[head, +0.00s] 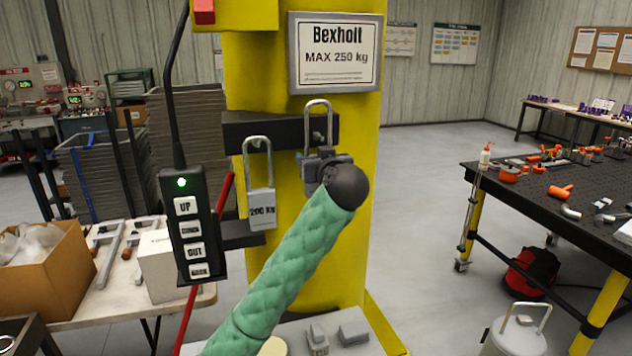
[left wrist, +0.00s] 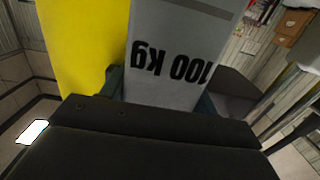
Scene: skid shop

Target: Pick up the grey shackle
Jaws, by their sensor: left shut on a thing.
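A grey shackle marked 100 kg (left wrist: 180,50) fills the upper middle of the left wrist view, its lettering upside down. In the head view its pale loop (head: 318,101) stands in front of the black bracket, with the loop's top above the peg; its body is mostly hidden by my gripper. My left gripper (head: 318,166), at the end of the green-sleeved arm, is shut on this shackle. A second grey shackle (head: 260,207), marked 200 kg, hangs on the bracket to the left. My right gripper is in neither view.
A black pendant control (head: 188,226) hangs at the left, close to the 200 kg shackle. A dark workbench (head: 590,185) stands at the right, with open floor between.

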